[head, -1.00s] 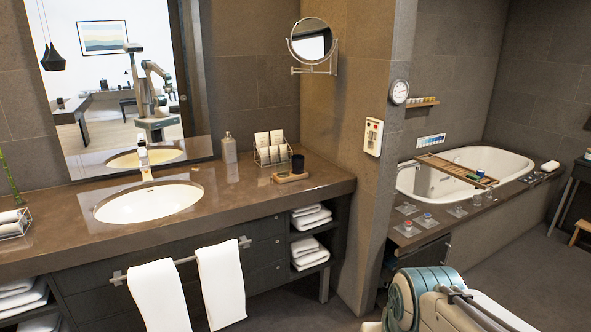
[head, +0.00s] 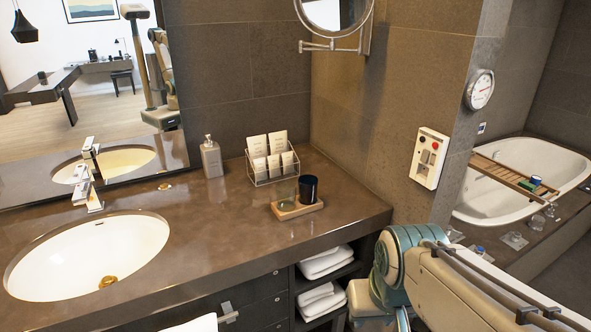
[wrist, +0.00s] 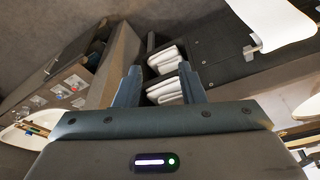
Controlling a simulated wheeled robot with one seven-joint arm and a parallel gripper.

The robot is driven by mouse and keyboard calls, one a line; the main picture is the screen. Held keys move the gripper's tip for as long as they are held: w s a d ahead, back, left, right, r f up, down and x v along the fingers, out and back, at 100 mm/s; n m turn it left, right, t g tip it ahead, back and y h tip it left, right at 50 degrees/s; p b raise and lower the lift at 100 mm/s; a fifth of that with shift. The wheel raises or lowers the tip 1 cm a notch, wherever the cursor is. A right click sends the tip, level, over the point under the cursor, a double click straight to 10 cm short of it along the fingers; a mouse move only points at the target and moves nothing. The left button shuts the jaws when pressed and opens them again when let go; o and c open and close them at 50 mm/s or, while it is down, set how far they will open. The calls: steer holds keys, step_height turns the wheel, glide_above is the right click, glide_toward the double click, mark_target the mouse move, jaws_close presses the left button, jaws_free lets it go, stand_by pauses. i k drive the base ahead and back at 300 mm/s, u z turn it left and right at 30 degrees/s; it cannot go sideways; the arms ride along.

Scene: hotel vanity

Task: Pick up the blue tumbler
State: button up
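A dark blue, nearly black tumbler (head: 309,189) stands upright on a small wooden tray (head: 284,212) on the brown vanity counter in the head view. A clear glass (head: 287,192) stands beside it on the same tray. My gripper (wrist: 158,68) is open in the wrist view, its two fingers apart with nothing held between them. It points toward the shelves with folded towels below the counter. The tumbler cannot be made out in the wrist view. In the head view my arm is at the lower right, and its fingers are not visible.
A wire rack (head: 270,165) of packets and a soap bottle (head: 211,158) stand behind the tray. The sink (head: 90,255) is at left. A wall (head: 400,90) with a round mirror rises at right. The counter in front of the tray is clear.

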mark_target(308, 183)
steer(key=u, duration=0.1)
steer(key=i, duration=1.3)
steer(key=u, duration=0.1)
